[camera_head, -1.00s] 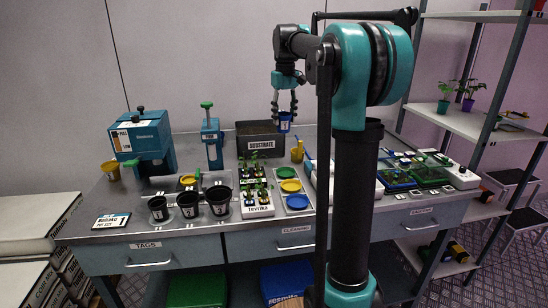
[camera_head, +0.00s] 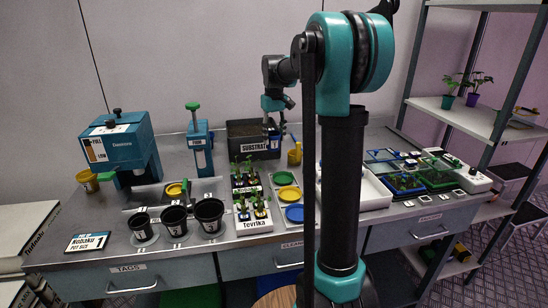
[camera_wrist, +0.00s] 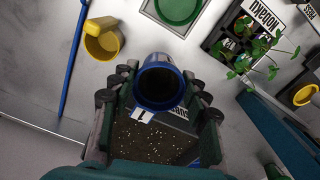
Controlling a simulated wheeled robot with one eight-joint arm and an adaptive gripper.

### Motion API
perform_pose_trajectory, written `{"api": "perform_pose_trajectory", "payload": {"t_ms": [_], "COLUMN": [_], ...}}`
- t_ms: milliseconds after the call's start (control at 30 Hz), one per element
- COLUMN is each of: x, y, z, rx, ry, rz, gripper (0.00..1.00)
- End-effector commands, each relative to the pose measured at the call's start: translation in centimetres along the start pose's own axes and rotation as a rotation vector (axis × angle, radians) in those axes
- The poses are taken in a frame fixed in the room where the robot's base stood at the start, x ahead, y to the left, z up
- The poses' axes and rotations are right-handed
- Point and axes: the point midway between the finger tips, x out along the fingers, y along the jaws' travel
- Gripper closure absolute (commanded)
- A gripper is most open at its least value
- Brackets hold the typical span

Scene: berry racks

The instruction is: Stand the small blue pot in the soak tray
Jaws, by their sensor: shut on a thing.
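The small blue pot (camera_wrist: 160,82) is gripped between the two fingers of my gripper (camera_wrist: 160,98) in the wrist view; its mouth faces the camera and its inside looks dark. A white label with a "1" shows on its side. In the head view my gripper (camera_head: 273,132) holds the pot at the right front of the substrate bin (camera_head: 240,131), above the bench. A shallow white tray (camera_head: 372,191), seemingly the soak tray, lies right of my arm.
Three black pots (camera_head: 175,221) stand at the bench's front left. A seedling tray (camera_head: 252,219) and coloured saucers (camera_head: 287,193) lie mid-bench. A yellow cup (camera_head: 294,156) stands right of the bin.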

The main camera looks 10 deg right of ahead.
Motion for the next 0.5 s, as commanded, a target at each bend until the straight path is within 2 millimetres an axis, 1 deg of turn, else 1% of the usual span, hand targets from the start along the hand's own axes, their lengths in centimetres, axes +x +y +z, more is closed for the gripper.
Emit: {"api": "perform_pose_trajectory", "payload": {"t_ms": [33, 100, 200, 433, 500], "x": [1.2, 2.6, 4.1, 5.5, 6.3], "y": [0.0, 0.0, 0.0, 0.0, 0.0], "z": [0.0, 0.0, 0.0, 0.0, 0.0], "rx": [0.000, 0.000, 0.000, 0.000, 0.000], "ry": [0.000, 0.000, 0.000, 0.000, 0.000], "rz": [0.000, 0.000, 0.000, 0.000, 0.000], "gripper": [0.80, 0.80, 0.80, 0.80, 0.80]}}
